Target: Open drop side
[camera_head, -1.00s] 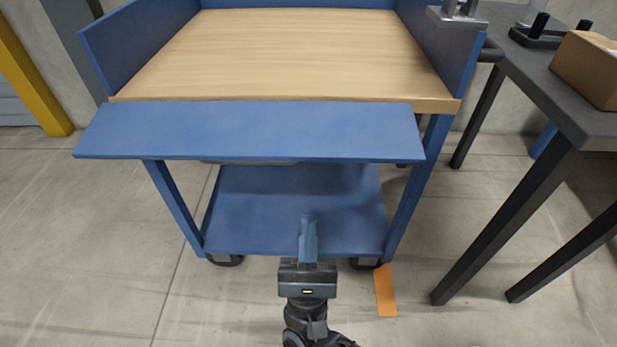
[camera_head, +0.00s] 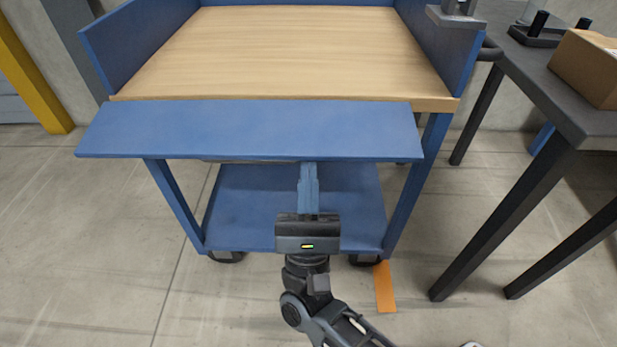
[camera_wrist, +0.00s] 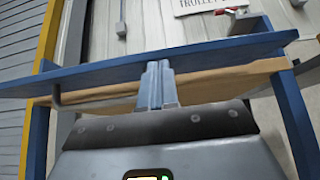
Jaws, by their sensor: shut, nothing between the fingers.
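The blue drop side (camera_head: 250,130) of the trolley is folded out from the front edge of the wooden deck (camera_head: 280,50) and sticks out towards me, roughly level. In the wrist view the drop side (camera_wrist: 215,52) runs across as a blue panel seen from low down and near its edge. My gripper (camera_head: 308,168) is shut and empty. Its fingertips are at the near edge of the drop side, right of its middle. In the wrist view the fingers (camera_wrist: 157,70) reach up to the panel; I cannot tell whether they touch it.
The trolley has a blue lower shelf (camera_head: 260,205) and blue side walls (camera_head: 140,40). A dark table (camera_head: 585,120) with a cardboard box (camera_head: 590,70) stands close on the right. An orange strip (camera_head: 385,287) lies on the floor. The floor at left is clear.

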